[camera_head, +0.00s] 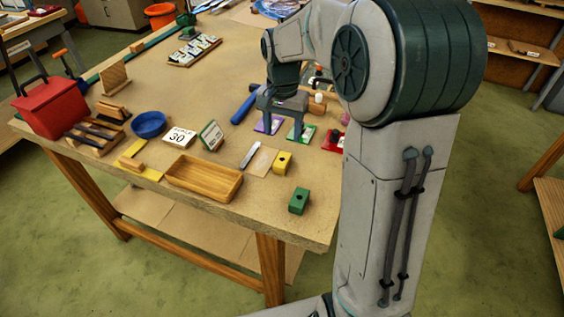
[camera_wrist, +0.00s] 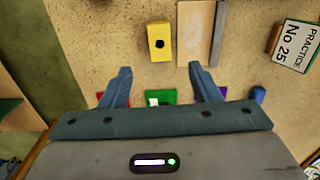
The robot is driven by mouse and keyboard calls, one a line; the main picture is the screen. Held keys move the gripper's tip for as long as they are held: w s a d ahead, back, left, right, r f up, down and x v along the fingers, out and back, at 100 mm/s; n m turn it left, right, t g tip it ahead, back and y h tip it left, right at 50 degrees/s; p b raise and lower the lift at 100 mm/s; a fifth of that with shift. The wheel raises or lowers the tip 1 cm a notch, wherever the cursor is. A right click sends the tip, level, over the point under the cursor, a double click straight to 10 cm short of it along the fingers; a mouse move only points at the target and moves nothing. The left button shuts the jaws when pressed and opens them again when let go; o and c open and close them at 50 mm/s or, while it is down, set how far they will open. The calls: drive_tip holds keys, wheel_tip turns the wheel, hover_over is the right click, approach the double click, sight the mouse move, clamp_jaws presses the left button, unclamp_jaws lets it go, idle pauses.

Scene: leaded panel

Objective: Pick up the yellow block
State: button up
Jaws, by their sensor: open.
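The yellow block (camera_head: 282,162) stands on the tabletop beside a tan card. It has a dark round hole in its top. In the wrist view the yellow block (camera_wrist: 159,53) is ahead of the fingertips, near the top edge, roughly centred between them sideways. My gripper (camera_head: 283,132) is on the far side of the block in the head view, over the coloured pads. My gripper (camera_wrist: 160,72) has its fingers spread wide with nothing between them, and it is apart from the block.
A green block (camera_head: 299,201) is near the table's front right corner. A wooden tray (camera_head: 205,180) is left of the tan card (camera_head: 262,161) and metal strip (camera_head: 250,155). Purple, green (camera_head: 302,133) and red pads are by my gripper. A "No 25" sign (camera_wrist: 296,45) shows at right.

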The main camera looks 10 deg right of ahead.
sight(282, 157)
wheel_tip(282, 157, down, 10)
drive_tip(key=shift+s+a+r+p, duration=0.1)
drive_tip(key=shift+p, duration=0.3)
drive_tip(key=c, duration=1.1)
